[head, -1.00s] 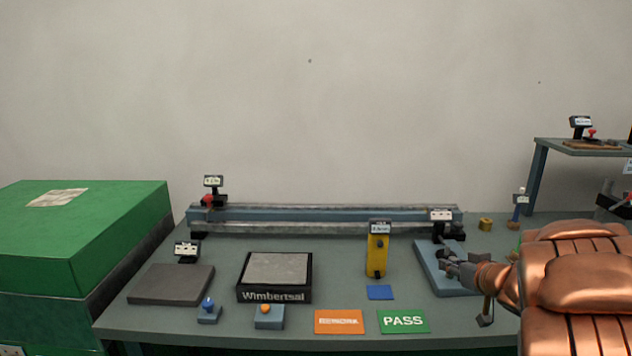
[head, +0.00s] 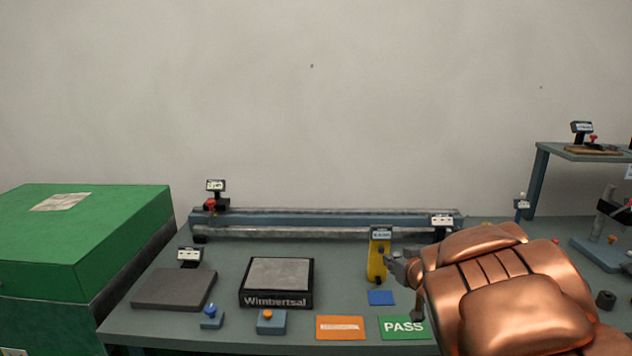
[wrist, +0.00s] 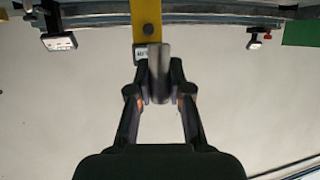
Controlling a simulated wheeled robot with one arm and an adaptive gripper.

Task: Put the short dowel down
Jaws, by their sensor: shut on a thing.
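My gripper (wrist: 159,82) is shut on a short grey dowel (wrist: 160,68), which stands between the two dark fingertips in the wrist view. In the head view my gripper (head: 396,264) is beside the yellow post (head: 377,262), just to its right in the picture. The dowel is too small and too hidden by the fingers to make out there. The yellow post (wrist: 147,22) also shows in the wrist view, beyond the dowel; I cannot tell whether they touch. A blue square (head: 381,298) lies on the table in front of the post.
Orange (head: 340,327) and green PASS (head: 402,326) cards lie at the front edge. A black-rimmed block (head: 275,299), a dark plate (head: 172,290) and two button boxes stand left. A long rail (head: 320,232) runs along the back. My arm hides the table's right part.

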